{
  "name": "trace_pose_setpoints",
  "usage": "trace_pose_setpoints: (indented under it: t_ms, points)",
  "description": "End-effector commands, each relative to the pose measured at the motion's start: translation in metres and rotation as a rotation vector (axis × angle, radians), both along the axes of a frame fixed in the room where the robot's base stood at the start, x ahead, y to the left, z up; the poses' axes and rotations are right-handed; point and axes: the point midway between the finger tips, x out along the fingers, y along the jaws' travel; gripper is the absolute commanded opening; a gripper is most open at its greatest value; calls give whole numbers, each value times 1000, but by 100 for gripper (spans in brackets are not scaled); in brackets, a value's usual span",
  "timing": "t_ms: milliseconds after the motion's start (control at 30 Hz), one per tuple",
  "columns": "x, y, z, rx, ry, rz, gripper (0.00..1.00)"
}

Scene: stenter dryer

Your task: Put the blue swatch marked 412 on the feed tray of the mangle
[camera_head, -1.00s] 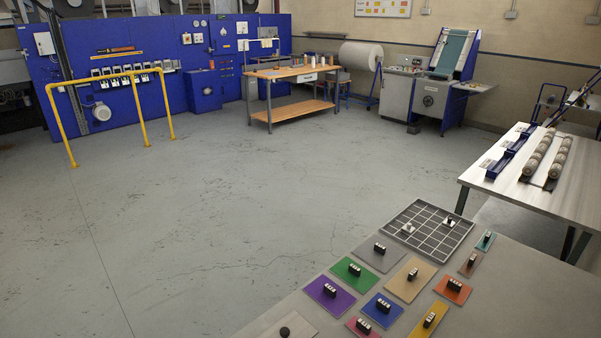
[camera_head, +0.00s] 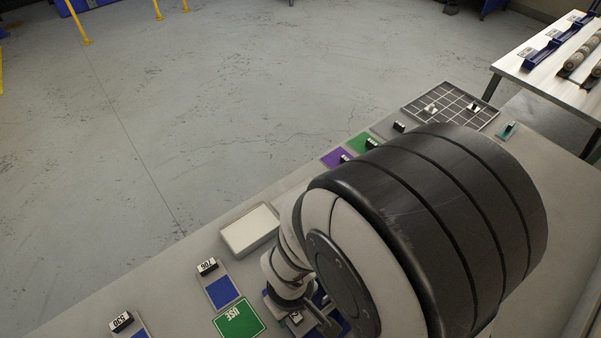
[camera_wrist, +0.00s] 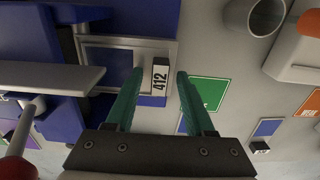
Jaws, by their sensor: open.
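In the wrist view, a white block marked 412 (camera_wrist: 160,76) stands at the right end of a grey-edged piece with a blue face (camera_wrist: 108,56), which appears to be the swatch. A blue machine with a pale bar, seemingly the mangle (camera_wrist: 62,122), is at left. Blue also shows just below the piece. I cannot tell whether the swatch rests on a feed tray or which surface is that tray. My gripper (camera_wrist: 160,74) is open, its green fingers on either side of the block, with visible gaps. In the head view my arm hides most of this spot.
A green USE card (camera_head: 240,318) lies beside it. Blue swatches with blocks marked 706 (camera_head: 222,291) and 530 (camera_head: 122,321) lie further left. A shallow pale tray (camera_head: 250,230) is behind. A grey cup (camera_wrist: 256,14) stands at the wrist view's top right.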

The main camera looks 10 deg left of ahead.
Motion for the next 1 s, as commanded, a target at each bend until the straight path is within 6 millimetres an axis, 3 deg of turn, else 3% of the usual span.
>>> trace_pose_setpoints:
  t_ms: [167,433,667,767,833,900,1000]
  points:
    - [1,1,18,4,-5,0,54]
    - [2,1,92,6,-8,0,54]
    - [1,-6,125,6,0,-48,54]
    - [-4,-43,141,30,22,-370,54]
    - [-16,-72,152,58,48,-676,54]
    - [-31,-90,159,87,76,-951,54]
    - [-47,-102,164,118,106,-1205,54]
